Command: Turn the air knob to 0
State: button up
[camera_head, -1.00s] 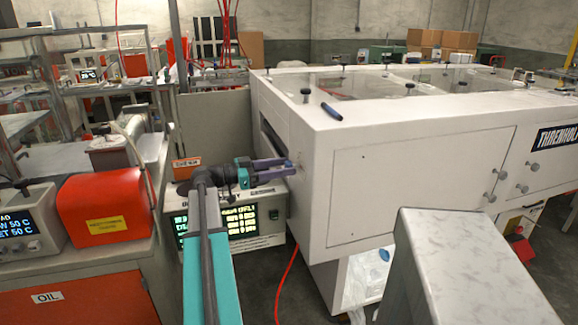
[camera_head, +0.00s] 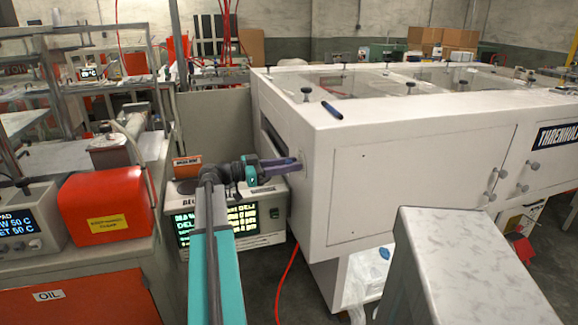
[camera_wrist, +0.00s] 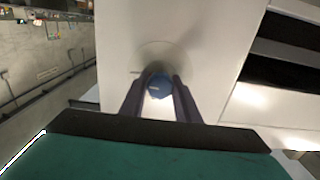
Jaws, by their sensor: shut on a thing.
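My gripper (camera_head: 290,165) is at the near left end face of the big white machine, with its purple fingers pointing at that face. In the wrist view the two dark fingers (camera_wrist: 160,95) are shut on a small blue knob (camera_wrist: 159,88) with a light mark on its front. A round pale dial plate (camera_wrist: 163,56) surrounds the knob on the white panel. In the head view the knob is hidden by the fingers, and only part of the pale plate (camera_head: 302,160) shows. The dial's numbers are too blurred to read.
The white machine (camera_head: 400,185) fills the middle and right. A display box (camera_head: 262,225) with green text stands below my gripper. A red box (camera_head: 104,208) sits on the bench at left. A red hose (camera_head: 287,285) hangs to the floor.

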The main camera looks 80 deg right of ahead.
jog(key=shift+n, duration=0.5)
jog(key=n, duration=0.7)
jog(key=shift+n+p, duration=0.4)
jog(key=n+p, duration=0.2)
jog(key=n, duration=0.3)
jog(key=shift+r+p, duration=0.1)
jog(key=shift+p, duration=0.25)
jog(key=shift+d+n+p, duration=0.1)
jog(key=shift+n+p, duration=1)
jog(key=shift+n, duration=1)
jog(key=shift+f, duration=0.2)
jog(key=o, duration=1)
jog(key=shift+o, duration=0.2)
